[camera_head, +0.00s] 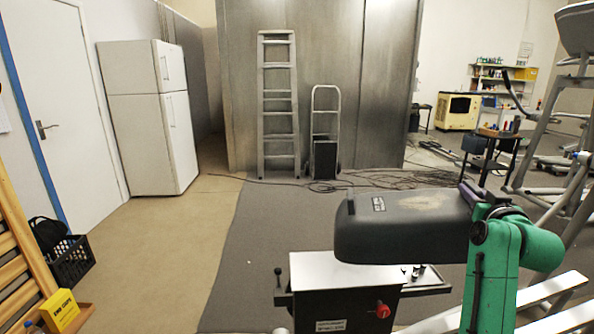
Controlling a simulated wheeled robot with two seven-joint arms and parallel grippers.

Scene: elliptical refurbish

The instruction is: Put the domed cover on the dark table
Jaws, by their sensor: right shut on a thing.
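The domed cover (405,226) is a dark grey, rounded shell with a small label and a worn pale patch on top. It fills the lower right middle of the head view, close to me. My right gripper (474,203), on the green and black arm, is shut on its right end. The jaw tips are mostly hidden. The dark table (503,137) is small, with thin legs, and stands further back at the right, apart from the cover. My left gripper is not in view.
A machine (335,290) with a pale top and red knob shows below the cover; I cannot tell whether they touch. Cables (390,178) lie on the floor behind. Exercise frames (560,200) crowd the right. A black crate (70,262) stands left; the left middle floor is clear.

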